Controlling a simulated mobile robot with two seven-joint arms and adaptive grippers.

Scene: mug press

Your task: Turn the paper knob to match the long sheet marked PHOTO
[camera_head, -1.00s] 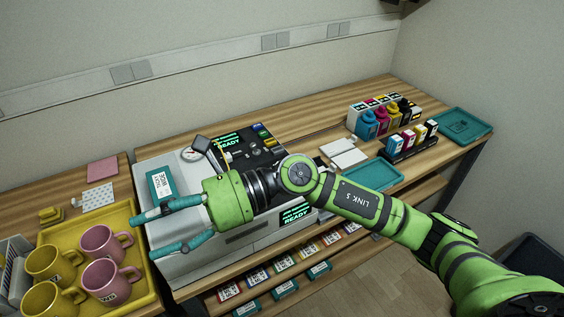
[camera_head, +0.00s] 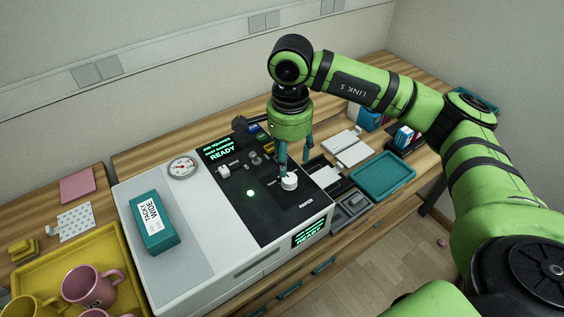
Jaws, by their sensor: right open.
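The paper knob (camera_head: 289,182) is a white round knob on the press's black control panel (camera_head: 262,212), beside the printed word PAPER. My right gripper (camera_head: 297,166) points down over it with its teal fingers apart. One fingertip is at the knob's upper edge and the other is to its right; I cannot tell whether they touch it. The knob's pointer is too small to read. No sheet marked PHOTO can be read; white flat pieces (camera_head: 347,148) lie behind the press, their markings unclear. My left gripper is not in view.
A teal box (camera_head: 153,224) marked TACKY WIDE lies on the press top near a round gauge (camera_head: 183,167). Small levers stand on the panel. A teal tray (camera_head: 383,176) is at right. A yellow tray (camera_head: 40,268) with mugs is at left.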

